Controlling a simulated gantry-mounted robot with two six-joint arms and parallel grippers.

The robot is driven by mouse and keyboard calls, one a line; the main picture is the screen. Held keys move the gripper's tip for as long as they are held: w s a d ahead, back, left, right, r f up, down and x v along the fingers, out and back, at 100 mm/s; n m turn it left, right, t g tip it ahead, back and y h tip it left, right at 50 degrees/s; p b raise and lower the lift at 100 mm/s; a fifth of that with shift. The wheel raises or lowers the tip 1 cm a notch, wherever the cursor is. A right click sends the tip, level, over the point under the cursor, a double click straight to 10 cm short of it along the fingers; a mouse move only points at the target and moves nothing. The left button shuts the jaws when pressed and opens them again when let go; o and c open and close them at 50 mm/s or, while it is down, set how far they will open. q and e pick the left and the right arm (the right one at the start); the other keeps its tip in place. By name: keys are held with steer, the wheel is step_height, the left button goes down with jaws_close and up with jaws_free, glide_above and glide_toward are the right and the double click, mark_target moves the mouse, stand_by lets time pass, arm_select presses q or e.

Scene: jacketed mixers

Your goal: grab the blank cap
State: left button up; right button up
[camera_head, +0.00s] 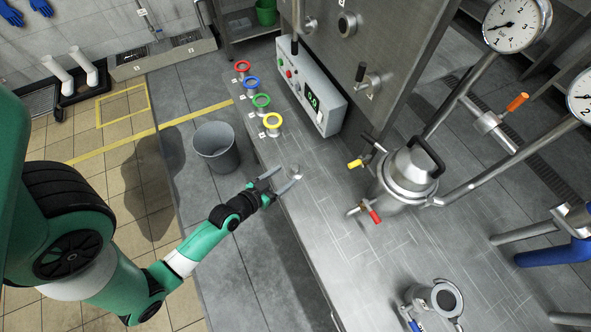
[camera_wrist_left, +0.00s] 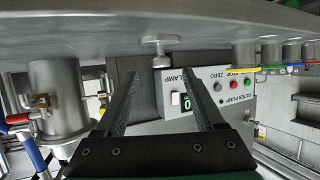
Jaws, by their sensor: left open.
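A small round metal piece, which looks like the blank cap (camera_head: 296,170), sits on the steel bench just beyond my left fingertips. It also shows in the left wrist view (camera_wrist_left: 160,50), where the bench appears overhead and the cap lies between the lines of the two fingers, just past their tips. My left gripper (camera_head: 280,180) is open and empty at the bench's near edge; its spread fingers also show in the left wrist view (camera_wrist_left: 160,75). The cap appears apart from both fingers. My right gripper is not in view.
Several coloured rings, one yellow (camera_head: 272,122), line the bench's left end beside a control box (camera_head: 310,88). A lidded steel vessel (camera_head: 408,172) with red and yellow handled valves stands to the right. A grey bin (camera_head: 216,146) is on the floor. Bench around the cap is clear.

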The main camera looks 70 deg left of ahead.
mark_target(295, 167)
arm_select(q)
steer(key=x, duration=0.6)
steer(key=shift+w+a+b, duration=0.3)
steer(key=shift+w+b, duration=0.1)
steer(key=shift+r, duration=0.1)
jaws_close()
